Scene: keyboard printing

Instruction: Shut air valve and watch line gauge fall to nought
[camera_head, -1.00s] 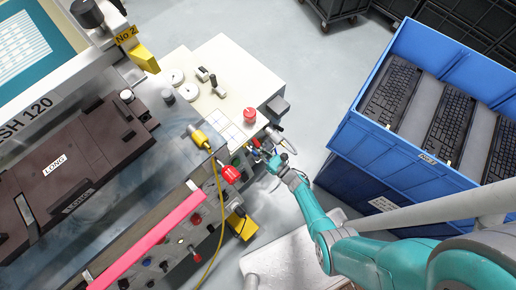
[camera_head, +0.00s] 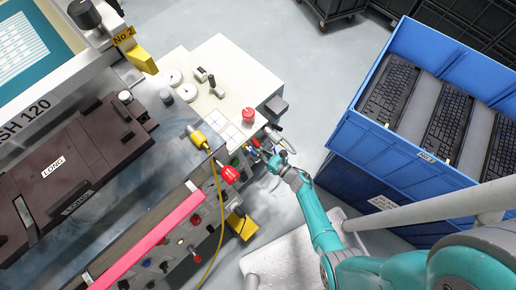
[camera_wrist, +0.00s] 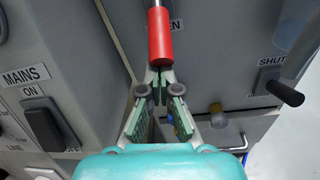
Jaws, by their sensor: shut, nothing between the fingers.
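A lever with a red grip (camera_wrist: 160,38) hangs across the top middle of the wrist view, in front of a partly hidden label ending in "EN" (camera_wrist: 176,27). A "SHUT" label (camera_wrist: 271,60) is to its right on the grey panel. The lever's red also shows small in the head view (camera_head: 255,143). My gripper (camera_wrist: 161,80) is shut and empty, its tips just below the red grip's end; I cannot tell if they touch. In the head view my gripper (camera_head: 272,160) is beside the machine's right corner. I cannot make out a line gauge or its reading.
A mains switch (camera_wrist: 44,124) is left of my gripper, and a black-knobbed handle (camera_wrist: 285,92) is right. A red mushroom button (camera_head: 248,115) is on the machine top. A blue crate of keyboards (camera_head: 345,135) is at right. Grey floor (camera_head: 310,110) shows between.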

